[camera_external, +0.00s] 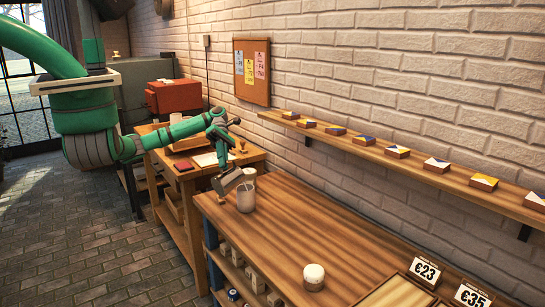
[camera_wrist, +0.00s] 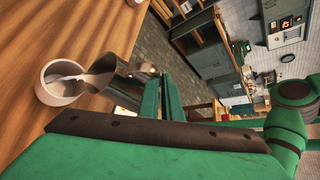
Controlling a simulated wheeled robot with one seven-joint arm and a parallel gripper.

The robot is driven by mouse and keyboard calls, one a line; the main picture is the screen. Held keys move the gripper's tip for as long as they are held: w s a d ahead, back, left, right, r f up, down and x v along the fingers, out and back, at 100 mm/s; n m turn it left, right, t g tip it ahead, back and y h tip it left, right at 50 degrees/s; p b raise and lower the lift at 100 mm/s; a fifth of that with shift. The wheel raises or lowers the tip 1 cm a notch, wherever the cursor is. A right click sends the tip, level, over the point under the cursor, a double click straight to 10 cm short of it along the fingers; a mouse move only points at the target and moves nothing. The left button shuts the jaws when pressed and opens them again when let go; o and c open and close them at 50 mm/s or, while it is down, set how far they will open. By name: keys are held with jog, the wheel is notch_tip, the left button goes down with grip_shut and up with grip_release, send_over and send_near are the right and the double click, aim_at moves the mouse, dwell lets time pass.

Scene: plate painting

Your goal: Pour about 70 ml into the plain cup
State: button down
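A metal jug (camera_external: 228,181) is tilted well over in my gripper (camera_external: 219,150). It also shows in the wrist view (camera_wrist: 118,82), with its mouth toward a pale, plain-looking cup (camera_wrist: 62,98). A whitish stream runs from the jug's lip into the cup, and pale liquid shows inside. In the external view the cup (camera_external: 246,200) stands upright on the wooden table, just right of the jug. In the wrist view my gripper (camera_wrist: 158,82) has both green fingers close together at the jug's handle side. The exact contact at the handle is partly hidden.
A white lidded-looking jar (camera_external: 314,276) stands farther along the table (camera_external: 290,225). Another pale vessel (camera_external: 250,174) shows just behind the cup. Price signs (camera_external: 425,271) and a wooden tray (camera_external: 398,293) are at the near right. The table's middle is clear.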

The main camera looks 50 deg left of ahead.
jog(key=shift+w+r+n+g+b, duration=0.25)
jog(key=shift+r+n+g+b, duration=0.05)
jog(key=shift+r+b, duration=0.1)
dwell(1.0)
jog(key=shift+m+t+y, duration=0.3)
jog(key=shift+m+t, duration=0.4)
jog(key=shift+t, duration=0.2)
jog(key=s, duration=0.1)
jog(key=s+f, duration=0.1)
jog(key=s, duration=0.2)
jog(key=shift+d+f, duration=0.35)
jog(key=shift+s+d+f+m+t, duration=0.15)
jog(key=shift+s+f+m+t, duration=0.2)
jog(key=shift+f+t, duration=0.2)
jog(key=shift+s+d+f+m+t+y, duration=0.1)
jog(key=shift+s+f+m+t+y, duration=0.3)
jog(key=shift+s+f+t, duration=0.25)
jog(key=shift+w+f, duration=0.1)
jog(key=shift+f, duration=0.1)
jog(key=s+f+m+t+p, duration=0.1)
jog(key=s+f+m+t, duration=0.1)
jog(key=s+f+t, duration=0.1)
jog(key=s+f+m+t+y+p, duration=0.1)
jog(key=s+f+t, duration=0.3)
jog(key=f, duration=0.4)
jog(key=shift+d+f+m+t+p, duration=0.3)
jog(key=shift+d+m+t+p, duration=0.1)
jog(key=shift+m+p, duration=0.45)
